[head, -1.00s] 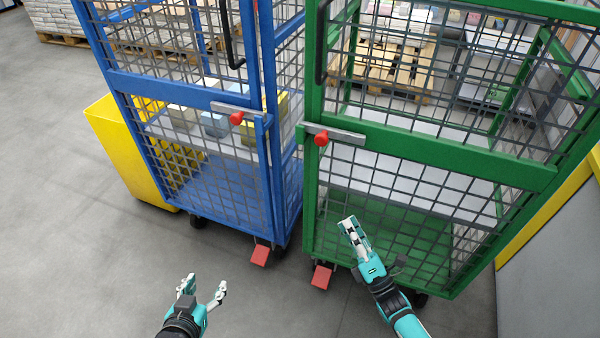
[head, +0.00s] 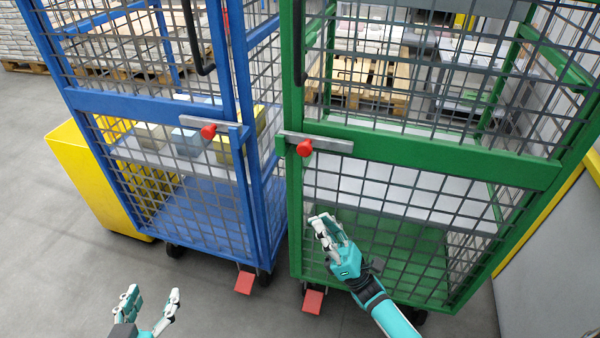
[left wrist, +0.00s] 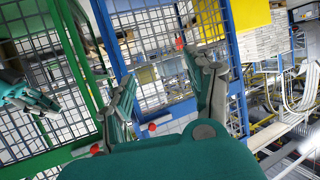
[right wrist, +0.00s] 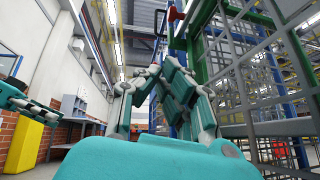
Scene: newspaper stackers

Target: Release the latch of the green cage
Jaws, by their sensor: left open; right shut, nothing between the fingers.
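The green cage (head: 400,150) stands at the right in the head view, with a grey latch bar (head: 333,144) across its door edge and a red knob (head: 304,148) at the bar's left end. My right gripper (head: 322,222) is shut and empty, in front of the lower mesh, below and slightly right of the knob and apart from it. In the right wrist view the red knob (right wrist: 173,14) shows above the right fingers (right wrist: 160,75). My left gripper (head: 150,300) is open and empty, low at the left, away from both cages.
A blue cage (head: 150,104) stands close at the left with its own red knob (head: 208,131). Red foot pedals (head: 245,282) (head: 313,300) stick out at the cages' bases. A yellow bin (head: 85,180) stands far left. The floor in front is clear.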

